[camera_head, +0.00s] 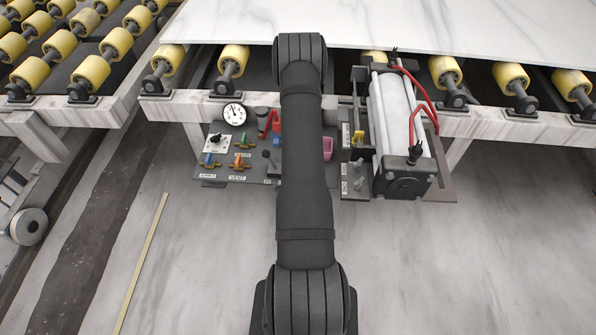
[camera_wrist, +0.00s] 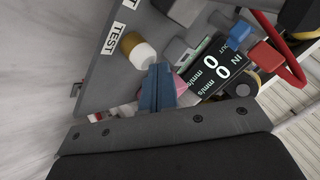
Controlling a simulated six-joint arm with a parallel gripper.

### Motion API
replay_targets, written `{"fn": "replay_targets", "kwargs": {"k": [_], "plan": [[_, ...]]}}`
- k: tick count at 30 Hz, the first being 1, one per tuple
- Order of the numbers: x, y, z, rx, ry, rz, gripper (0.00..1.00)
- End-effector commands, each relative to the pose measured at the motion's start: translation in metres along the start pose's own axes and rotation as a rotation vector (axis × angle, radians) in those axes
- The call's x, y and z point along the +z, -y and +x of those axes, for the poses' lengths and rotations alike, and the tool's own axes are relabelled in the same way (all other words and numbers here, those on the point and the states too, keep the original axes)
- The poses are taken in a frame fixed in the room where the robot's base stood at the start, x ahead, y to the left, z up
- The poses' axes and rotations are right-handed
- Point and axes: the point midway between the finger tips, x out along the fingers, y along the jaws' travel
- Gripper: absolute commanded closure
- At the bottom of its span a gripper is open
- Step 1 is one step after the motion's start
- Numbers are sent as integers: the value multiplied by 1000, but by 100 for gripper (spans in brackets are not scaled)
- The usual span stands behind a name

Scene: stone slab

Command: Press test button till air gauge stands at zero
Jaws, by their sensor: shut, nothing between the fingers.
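The air gauge (camera_head: 234,114) is a small white round dial at the panel's upper left in the head view; its reading is too small to tell. In the wrist view a TEST label (camera_wrist: 116,38) lies beside a short button (camera_wrist: 142,54) with a white body and a brass-coloured part, likely the test button. My gripper (camera_wrist: 158,72) is shut and empty, its blue-grey fingers just right of and below this button in the picture. I cannot tell whether they touch. In the head view my arm hides the gripper and the button.
The grey panel (camera_head: 215,178) carries several coloured valves and labels. A black display (camera_wrist: 213,72) reads 0 mm/s for IN and OUT. A cylinder (camera_head: 391,112) with red hoses (camera_head: 431,112) stands right. Behind are yellow rollers (camera_head: 233,57) and a white slab (camera_head: 430,25).

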Motion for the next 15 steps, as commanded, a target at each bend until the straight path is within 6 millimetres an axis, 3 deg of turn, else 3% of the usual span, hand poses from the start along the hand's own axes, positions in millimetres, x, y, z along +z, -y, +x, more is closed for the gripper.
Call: {"fn": "replay_targets", "kwargs": {"k": [15], "plan": [[-8,8,-11,0,0,0,100]]}}
